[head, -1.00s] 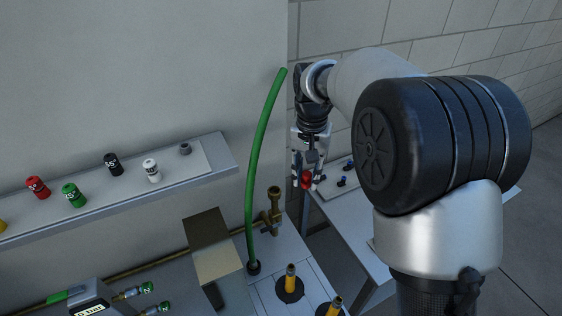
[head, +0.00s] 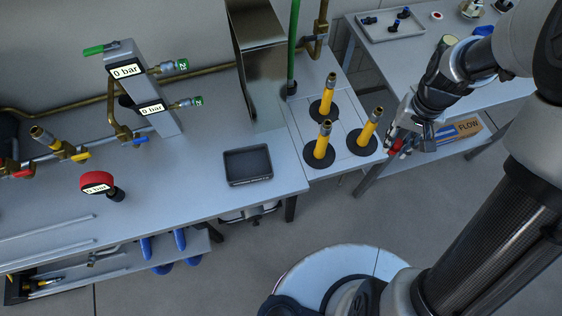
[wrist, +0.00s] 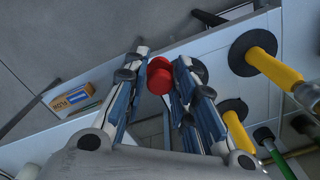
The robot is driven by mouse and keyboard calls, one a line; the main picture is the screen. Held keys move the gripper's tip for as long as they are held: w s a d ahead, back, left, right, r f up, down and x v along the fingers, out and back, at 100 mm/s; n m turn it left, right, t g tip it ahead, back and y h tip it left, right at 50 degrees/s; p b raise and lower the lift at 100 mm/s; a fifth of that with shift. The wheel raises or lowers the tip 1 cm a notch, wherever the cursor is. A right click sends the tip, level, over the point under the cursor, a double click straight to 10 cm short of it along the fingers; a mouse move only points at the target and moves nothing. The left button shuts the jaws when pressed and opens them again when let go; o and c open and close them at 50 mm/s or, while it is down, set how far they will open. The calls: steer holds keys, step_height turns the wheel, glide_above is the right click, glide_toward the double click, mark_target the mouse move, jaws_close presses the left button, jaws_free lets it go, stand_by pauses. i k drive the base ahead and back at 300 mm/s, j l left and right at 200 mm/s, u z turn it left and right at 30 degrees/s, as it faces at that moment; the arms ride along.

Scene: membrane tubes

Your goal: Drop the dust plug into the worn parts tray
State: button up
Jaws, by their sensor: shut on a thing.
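My gripper (head: 398,136) is shut on a small red plug, seen in the wrist view as a red cylinder (wrist: 160,76) between the two fingertips. In the head view the red plug (head: 395,145) is partly hidden by the fingers. My gripper is in the air just right of the yellow tube stands. An empty, dark, shallow tray (head: 248,181) lies on the bench, well left of my gripper. A light tray (head: 385,38) with small dark and blue parts is on the far right table. No label shows which one is the worn parts tray.
Several yellow tubes (head: 324,139) stand upright on black bases between my gripper and the dark tray. Behind them are a green tube (head: 292,50) and a metal box (head: 260,60). Bench space around the dark tray is clear.

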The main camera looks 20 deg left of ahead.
mark_target(255, 165)
steer(key=k+j+u, duration=0.15)
steer(key=u, duration=0.35)
steer(key=k+j+u, duration=0.15)
steer(key=u, duration=0.3)
